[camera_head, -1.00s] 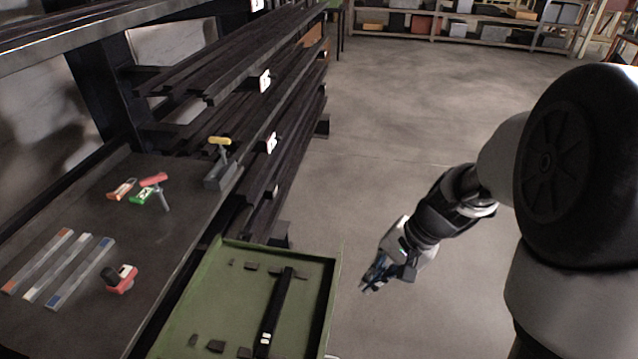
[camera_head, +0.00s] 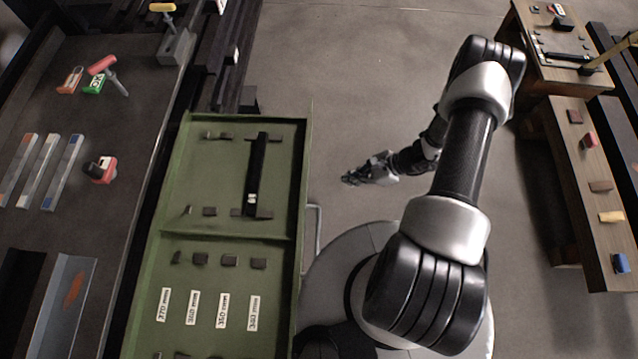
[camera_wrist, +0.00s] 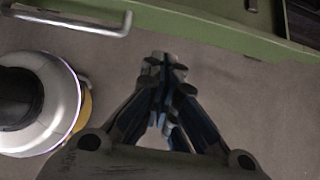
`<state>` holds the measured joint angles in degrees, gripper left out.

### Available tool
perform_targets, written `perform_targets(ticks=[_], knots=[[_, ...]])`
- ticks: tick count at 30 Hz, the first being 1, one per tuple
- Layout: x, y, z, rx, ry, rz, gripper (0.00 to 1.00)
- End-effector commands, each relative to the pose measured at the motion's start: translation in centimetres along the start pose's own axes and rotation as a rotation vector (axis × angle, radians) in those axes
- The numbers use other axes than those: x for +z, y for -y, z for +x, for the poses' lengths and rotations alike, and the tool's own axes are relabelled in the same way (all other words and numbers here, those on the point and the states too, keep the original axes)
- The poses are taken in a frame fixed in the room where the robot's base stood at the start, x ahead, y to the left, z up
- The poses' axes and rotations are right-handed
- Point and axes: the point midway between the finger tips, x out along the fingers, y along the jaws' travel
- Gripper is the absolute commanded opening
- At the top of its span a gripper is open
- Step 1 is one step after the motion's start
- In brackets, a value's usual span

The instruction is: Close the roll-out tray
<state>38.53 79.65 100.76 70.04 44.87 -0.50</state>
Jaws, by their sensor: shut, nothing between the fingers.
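The green roll-out tray (camera_head: 175,236) stands pulled out to the right of the dark shelf rack in the head view. It holds a black bar, small dark blocks and white labels. A pale metal handle (camera_head: 317,240) sticks out from its right side. In the wrist view the tray's green edge (camera_wrist: 215,35) runs across the top, with the handle (camera_wrist: 75,22) at the top left. My gripper (camera_head: 350,180) is shut and empty, over the floor to the right of the tray, apart from it and from the handle. It also shows in the wrist view (camera_wrist: 163,62).
A dark bench top (camera_head: 100,225) with tools and coloured bars lies left of the tray. My round base and arm are close to the tray's lower right. A wooden bench (camera_head: 585,190) stands at the far right. The floor beyond my gripper is clear.

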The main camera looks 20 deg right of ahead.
Motion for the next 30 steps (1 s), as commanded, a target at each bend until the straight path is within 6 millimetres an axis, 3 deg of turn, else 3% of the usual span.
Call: perform_targets(ticks=[14,21,30], knots=[[0.1,-0.1,9.7,0.006,0.000,-0.004,0.00],[2.5,-0.1,11.5,0.004,0.000,-0.005,0.00],[2.9,-0.1,11.8,0.002,0.000,-0.003,0.00]])
